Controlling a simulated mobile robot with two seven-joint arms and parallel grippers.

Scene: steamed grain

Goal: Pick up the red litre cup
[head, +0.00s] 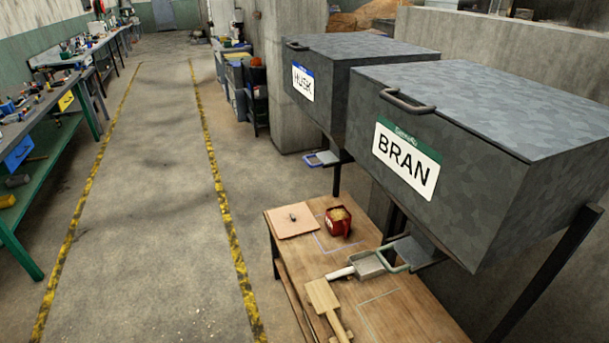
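The red litre cup (338,222) stands upright on the wooden table (290,254) at the lower right in the head view. Neither of my grippers shows in the head view.
A board (291,223) with a small dark item is left of the cup. A metal scoop (368,265) and wooden paddle (324,299) lie nearer. Bins labelled HUSK (303,83) and BRAN (405,158) overhang the table's right side. The floor (160,200) at left is clear.

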